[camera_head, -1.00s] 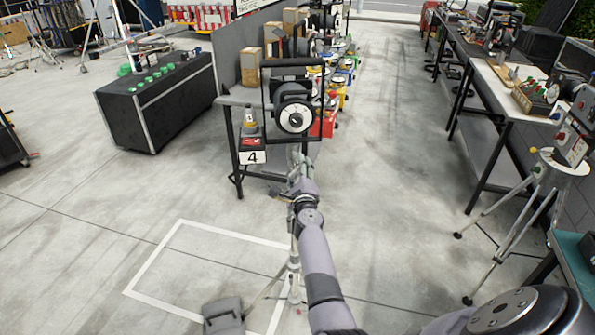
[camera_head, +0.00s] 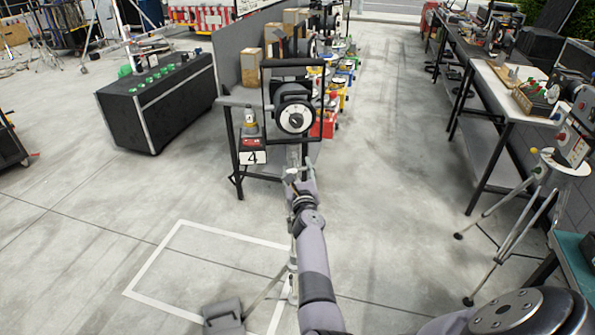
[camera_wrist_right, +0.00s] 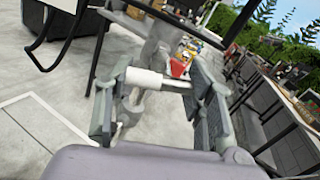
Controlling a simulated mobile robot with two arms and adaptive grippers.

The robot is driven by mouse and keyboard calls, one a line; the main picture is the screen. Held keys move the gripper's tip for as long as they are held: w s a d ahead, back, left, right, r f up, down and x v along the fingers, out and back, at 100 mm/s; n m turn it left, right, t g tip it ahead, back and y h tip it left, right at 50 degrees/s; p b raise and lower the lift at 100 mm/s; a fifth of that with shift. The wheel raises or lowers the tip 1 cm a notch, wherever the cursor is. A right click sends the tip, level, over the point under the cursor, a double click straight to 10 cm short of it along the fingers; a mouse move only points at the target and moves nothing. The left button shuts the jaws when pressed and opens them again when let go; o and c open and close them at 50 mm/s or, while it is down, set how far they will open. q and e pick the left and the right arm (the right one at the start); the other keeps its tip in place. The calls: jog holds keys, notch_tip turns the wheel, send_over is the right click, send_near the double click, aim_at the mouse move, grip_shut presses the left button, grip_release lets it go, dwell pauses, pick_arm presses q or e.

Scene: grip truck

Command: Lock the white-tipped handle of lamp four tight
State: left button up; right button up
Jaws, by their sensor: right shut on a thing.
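Lamp four (camera_head: 293,118) is a black lamp head with a round white-rimmed dial, held in a square black yoke on a stand. A sign with a 4 (camera_head: 253,158) is beside it, to its left. My right gripper (camera_head: 296,174) is just below the lamp, at its stand. In the right wrist view, the white-tipped handle (camera_wrist_right: 146,81) lies crosswise between the fingers of my right gripper (camera_wrist_right: 158,98), which is shut on it. The handle's joint on the stand is partly hidden. My left gripper is not in view.
A black case with green knobs (camera_head: 160,100) stands at the left. A grey partition (camera_head: 230,60) and more lamp stations are behind lamp four. A workbench (camera_head: 490,85) and a tripod (camera_head: 520,225) are at the right. The floor between is open.

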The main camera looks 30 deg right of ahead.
jog(key=shift+f, duration=0.1)
dwell(0.4)
jog(key=o, duration=1.2)
